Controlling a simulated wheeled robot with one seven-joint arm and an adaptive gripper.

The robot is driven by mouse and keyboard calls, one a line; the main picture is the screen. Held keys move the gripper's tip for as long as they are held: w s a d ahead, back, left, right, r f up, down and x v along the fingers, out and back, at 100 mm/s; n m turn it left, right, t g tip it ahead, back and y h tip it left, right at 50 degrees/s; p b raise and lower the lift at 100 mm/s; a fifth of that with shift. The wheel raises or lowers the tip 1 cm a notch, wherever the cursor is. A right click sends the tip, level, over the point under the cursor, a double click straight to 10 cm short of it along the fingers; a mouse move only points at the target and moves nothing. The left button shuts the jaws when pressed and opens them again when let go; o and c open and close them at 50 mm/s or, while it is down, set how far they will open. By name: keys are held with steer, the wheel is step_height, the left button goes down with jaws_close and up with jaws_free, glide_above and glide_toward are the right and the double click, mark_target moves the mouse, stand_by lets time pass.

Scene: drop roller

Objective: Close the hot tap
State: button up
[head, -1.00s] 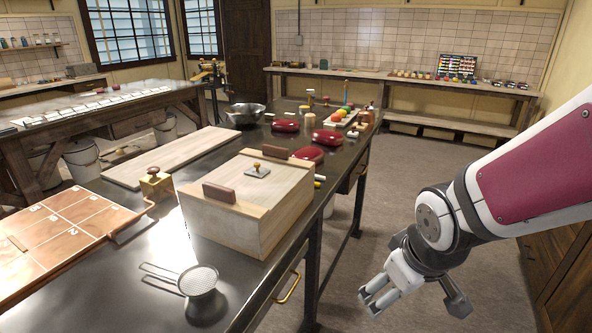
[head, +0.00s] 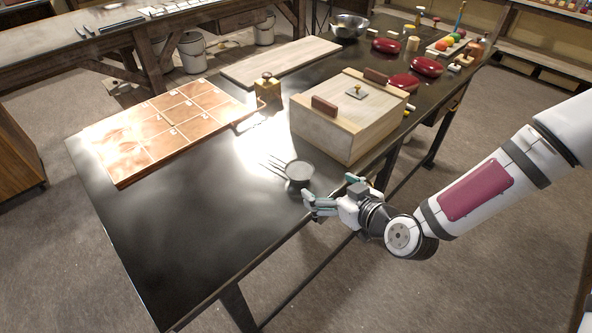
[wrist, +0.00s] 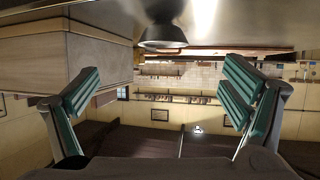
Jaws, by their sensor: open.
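A small brass block with a round knob (head: 267,86) stands at the corner of the copper plate, beside a short copper pipe; it is the most tap-like thing I see, but I cannot tell if it is the hot tap. A gridded copper plate (head: 165,122) lies left of it. My gripper (head: 320,203) is open and empty at the near right table edge, close to a small dark strainer (head: 299,171) and well short of the brass block. In the wrist view my teal fingers (wrist: 157,90) are spread wide, with the strainer (wrist: 163,38) showing between and above them.
A lidded wooden box (head: 345,128) stands between my arm and the back of the table; its side also shows in the wrist view (wrist: 60,68). A wooden board (head: 280,63) and red lidded bowls (head: 403,84) lie farther back. The front left tabletop (head: 165,230) is clear.

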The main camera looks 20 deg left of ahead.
mark_target(300, 169)
steer(key=x, duration=0.8)
steer(key=shift+w+a+r, duration=0.15)
steer(key=shift+a, duration=0.2)
steer(key=shift+x, duration=2.65)
steer(key=shift+a, duration=0.1)
steer(key=shift+c, duration=0.4)
steer(key=c, duration=1.3)
steer(key=shift+r, duration=0.25)
